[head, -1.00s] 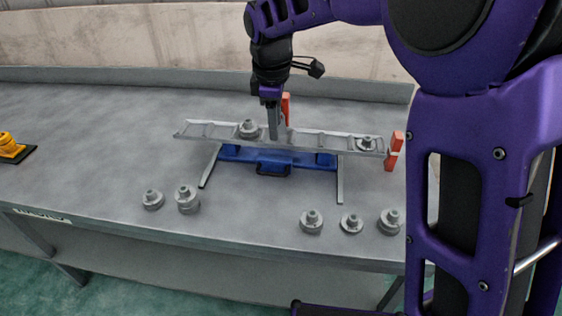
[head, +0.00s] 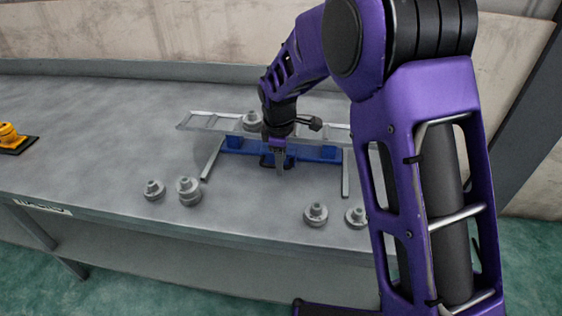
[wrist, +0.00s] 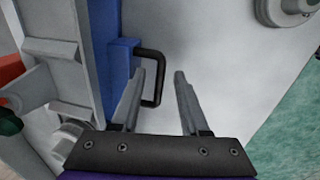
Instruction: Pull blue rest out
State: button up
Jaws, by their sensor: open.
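The blue rest (head: 232,143) lies under the grey slotted rail (head: 200,122) on the bench, and it also shows in the wrist view (wrist: 121,65). Its black U-shaped handle (wrist: 161,70) sticks out from its front side. My gripper (head: 279,169) is open and empty, pointing down at the front of the rest, and hides part of the rest and handle in the head view. In the wrist view my fingers (wrist: 168,74) are apart; the left finger overlaps the handle, whose outer bar shows just right of it. I cannot tell whether they touch.
Several grey stepped weights, including one at the left (head: 154,190) and one at the right (head: 316,214), stand near the bench's front edge. Another (head: 251,121) sits on the rail. A yellow object (head: 10,136) is at far left.

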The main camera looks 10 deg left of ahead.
jog(key=shift+f, duration=0.1)
grip_shut()
dwell(1.4)
